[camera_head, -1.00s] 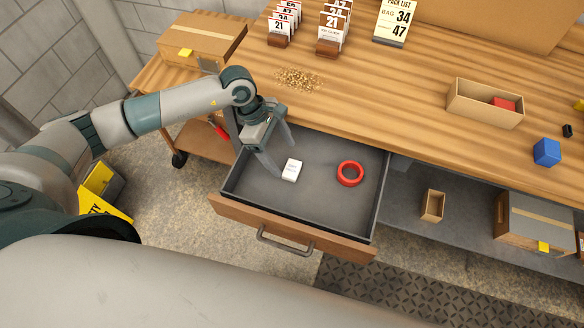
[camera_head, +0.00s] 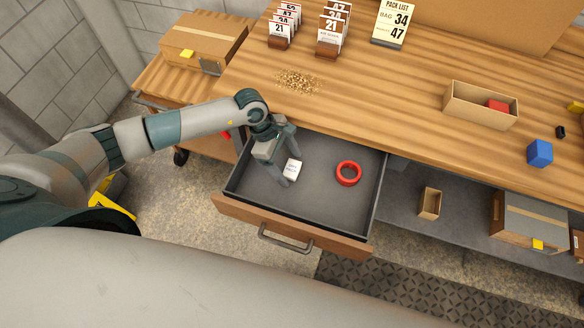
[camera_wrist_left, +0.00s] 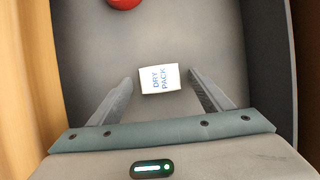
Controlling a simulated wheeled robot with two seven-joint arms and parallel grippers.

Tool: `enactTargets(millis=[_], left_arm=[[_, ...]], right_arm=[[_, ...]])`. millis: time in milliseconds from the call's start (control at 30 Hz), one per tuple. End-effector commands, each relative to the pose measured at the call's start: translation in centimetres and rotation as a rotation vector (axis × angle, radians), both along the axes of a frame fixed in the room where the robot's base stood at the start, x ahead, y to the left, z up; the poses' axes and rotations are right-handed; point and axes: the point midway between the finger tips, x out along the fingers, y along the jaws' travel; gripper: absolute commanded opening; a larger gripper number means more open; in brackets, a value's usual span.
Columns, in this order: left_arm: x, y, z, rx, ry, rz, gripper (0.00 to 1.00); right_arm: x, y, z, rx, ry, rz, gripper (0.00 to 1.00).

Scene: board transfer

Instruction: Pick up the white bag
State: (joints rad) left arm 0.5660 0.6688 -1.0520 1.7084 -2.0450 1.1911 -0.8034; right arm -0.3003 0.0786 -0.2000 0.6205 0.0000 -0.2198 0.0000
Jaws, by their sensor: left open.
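The white bag (camera_head: 293,169) is a small packet lying on the floor of the open drawer (camera_head: 325,205). In the left wrist view the bag (camera_wrist_left: 160,78) shows the words "DRY PACK". My left gripper (camera_head: 289,166) is open and reaches down into the drawer by the bag. In the left wrist view the bag lies ahead of the gap between the two fingertips (camera_wrist_left: 160,80), with a finger out to each side and neither touching it. My right gripper is not in view.
A red ring (camera_head: 348,173) lies in the drawer to the right of the bag. The drawer walls stand close around the left gripper.

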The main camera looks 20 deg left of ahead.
Motion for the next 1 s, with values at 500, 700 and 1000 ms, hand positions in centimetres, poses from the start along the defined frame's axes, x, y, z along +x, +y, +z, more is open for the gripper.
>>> enactTargets(millis=[500,700,1000], left_arm=[[0.0,0.0,0.1,0.0,0.0,0.0,0.29],[0.0,0.0,0.1,0.0,-0.001,0.0,0.29],[0.1,0.1,1.9,-0.001,-0.004,-0.002,0.29]], right_arm=[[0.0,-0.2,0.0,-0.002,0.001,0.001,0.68],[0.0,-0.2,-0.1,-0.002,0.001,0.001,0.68],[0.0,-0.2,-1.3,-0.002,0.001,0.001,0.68]])
